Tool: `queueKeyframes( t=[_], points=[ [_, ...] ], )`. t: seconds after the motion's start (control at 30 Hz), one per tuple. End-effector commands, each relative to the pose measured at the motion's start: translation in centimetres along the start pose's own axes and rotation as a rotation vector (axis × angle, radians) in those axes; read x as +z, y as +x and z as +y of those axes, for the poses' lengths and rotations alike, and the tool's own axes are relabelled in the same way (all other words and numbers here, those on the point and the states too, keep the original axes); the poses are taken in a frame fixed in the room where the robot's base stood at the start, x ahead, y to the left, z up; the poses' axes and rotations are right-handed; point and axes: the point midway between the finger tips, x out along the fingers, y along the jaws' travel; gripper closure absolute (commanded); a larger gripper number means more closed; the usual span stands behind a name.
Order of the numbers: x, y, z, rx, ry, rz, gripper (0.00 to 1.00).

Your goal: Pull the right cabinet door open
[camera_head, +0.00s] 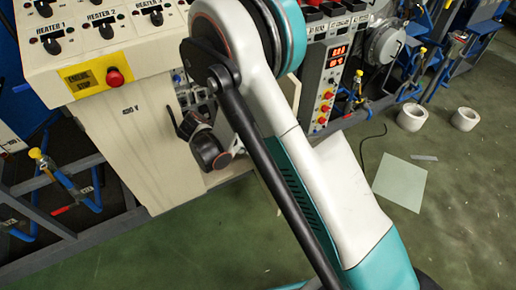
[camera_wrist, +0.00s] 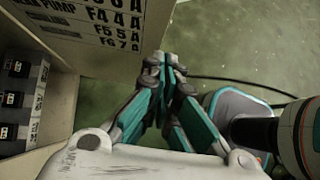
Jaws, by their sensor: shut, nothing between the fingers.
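The beige cabinet (camera_head: 60,85) stands at the left in the head view, with a front panel marked 400 V (camera_head: 135,150). My arm covers the area to the right of this panel, so the right door is mostly hidden there. In the wrist view, a door panel (camera_wrist: 95,45) with a printed fuse list stands open at the upper left, beside the cabinet's inside with its black breakers (camera_wrist: 15,100). My gripper (camera_wrist: 166,62) is shut and empty, its tips close to the lower right edge of that panel. I cannot tell whether they touch it.
A red emergency stop button (camera_head: 115,77) sits on the cabinet's top front edge. Pipe frames (camera_head: 60,190) stand at the left. A control box (camera_head: 325,85) stands behind my arm. White pots (camera_head: 412,117) and a pale sheet (camera_head: 400,182) lie on the green floor at right.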

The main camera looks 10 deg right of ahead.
Motion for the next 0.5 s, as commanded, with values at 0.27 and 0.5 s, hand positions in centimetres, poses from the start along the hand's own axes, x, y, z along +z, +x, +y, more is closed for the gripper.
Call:
queueKeyframes(
  t=[0.27,0.5],
  points=[
    [-0.2,5.9,0.0,-0.001,0.003,0.001,1.0],
    [1.4,9.1,0.0,-0.001,0.003,0.001,1.0]
  ],
)
